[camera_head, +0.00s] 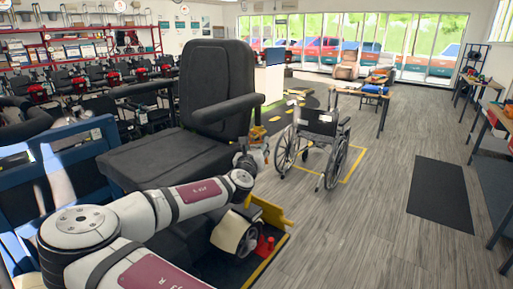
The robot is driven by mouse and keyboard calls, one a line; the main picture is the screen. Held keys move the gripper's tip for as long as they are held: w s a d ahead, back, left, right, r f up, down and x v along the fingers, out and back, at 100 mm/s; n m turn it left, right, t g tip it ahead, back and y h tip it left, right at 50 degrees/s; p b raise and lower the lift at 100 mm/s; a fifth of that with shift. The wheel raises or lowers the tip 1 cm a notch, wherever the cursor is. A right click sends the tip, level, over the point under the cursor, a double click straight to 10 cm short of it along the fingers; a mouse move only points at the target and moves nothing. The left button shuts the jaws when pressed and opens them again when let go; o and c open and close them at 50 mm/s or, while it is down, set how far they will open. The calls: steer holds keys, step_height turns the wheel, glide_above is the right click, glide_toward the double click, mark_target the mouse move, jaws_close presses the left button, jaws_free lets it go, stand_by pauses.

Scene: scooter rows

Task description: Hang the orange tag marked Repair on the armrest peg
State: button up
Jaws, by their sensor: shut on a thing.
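A black padded scooter seat (165,155) with a tall backrest stands left of centre. Its near armrest (240,108) points toward the right; a peg on it is too small to make out. My arm reaches from the lower left across the front of the seat. My gripper (260,146) is just right of the seat, below the armrest's front end and apart from it. It is shut on a small orange thing (258,133), which seems to be the orange tag. Its Repair marking cannot be read from here.
A wheelchair (318,140) stands right of my gripper inside yellow floor lines. Blue railing (70,165) and rows of scooters fill the left. A dark mat (440,195) lies on the clear wood floor at right. Workbenches (490,110) line the right wall.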

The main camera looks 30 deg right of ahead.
steer(key=shift+w+d+f, duration=0.25)
steer(key=shift+d, duration=0.3)
steer(key=shift+f, duration=0.7)
stand_by(0.7)
steer(key=o, duration=1)
